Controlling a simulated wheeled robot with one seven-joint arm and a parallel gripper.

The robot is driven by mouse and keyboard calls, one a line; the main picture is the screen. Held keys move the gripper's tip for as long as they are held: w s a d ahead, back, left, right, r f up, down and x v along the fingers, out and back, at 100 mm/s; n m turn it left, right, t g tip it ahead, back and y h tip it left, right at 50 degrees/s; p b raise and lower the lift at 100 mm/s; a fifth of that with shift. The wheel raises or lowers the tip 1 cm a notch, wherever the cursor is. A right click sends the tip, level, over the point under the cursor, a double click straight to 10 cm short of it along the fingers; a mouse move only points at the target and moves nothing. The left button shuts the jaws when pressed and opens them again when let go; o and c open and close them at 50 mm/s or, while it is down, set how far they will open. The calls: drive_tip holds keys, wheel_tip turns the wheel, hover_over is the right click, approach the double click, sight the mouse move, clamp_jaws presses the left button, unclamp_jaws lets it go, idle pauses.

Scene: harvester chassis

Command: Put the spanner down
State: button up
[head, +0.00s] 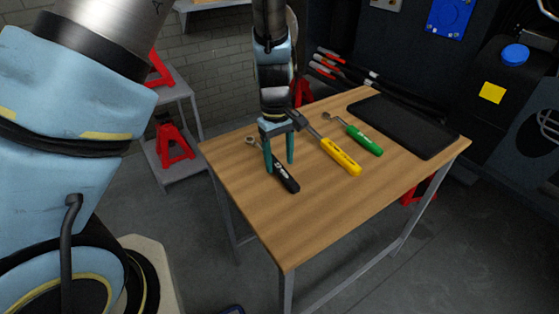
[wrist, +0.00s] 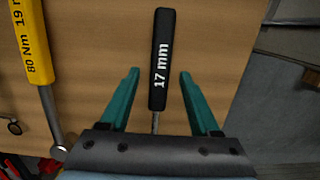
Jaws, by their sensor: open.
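The spanner (head: 286,180) has a black handle and lies on the wooden table (head: 290,237) near its left side. In the wrist view the handle of the spanner (wrist: 159,62) reads "17 mm". My gripper (head: 280,170) stands over it, pointing down with teal fingers. In the wrist view my gripper (wrist: 159,88) is open, one finger on each side of the handle with a gap on both sides. The gripper's body hides the spanner's head in the wrist view; the head view shows its ring end left of the fingers.
A yellow-handled tool (head: 341,157) marked "19" and "80 Nm" lies right of the spanner, and a green-handled tool (head: 364,140) lies beyond it. A black mat (head: 405,125) covers the table's right end. The table's front part is clear.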

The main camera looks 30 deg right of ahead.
wheel_tip(320, 180, up, 11)
drive_tip(key=w+b, duration=0.1)
drive_tip(key=w+a+r+t, duration=0.1)
drive_tip(key=w+a, duration=0.2)
drive_tip(key=a, duration=0.5)
drive_tip(key=w+a, duration=0.3)
drive_tip(key=a, duration=0.6)
drive_tip(key=s+a+m+t, duration=0.1)
drive_tip(key=s+a+m, duration=0.1)
drive_tip(key=a, duration=1.4)
drive_tip(key=shift+s+a+r+t, duration=0.15)
drive_tip(key=shift+s+r+t, duration=0.05)
drive_tip(key=shift+s+t, duration=0.25)
drive_tip(key=shift+o, duration=0.4)
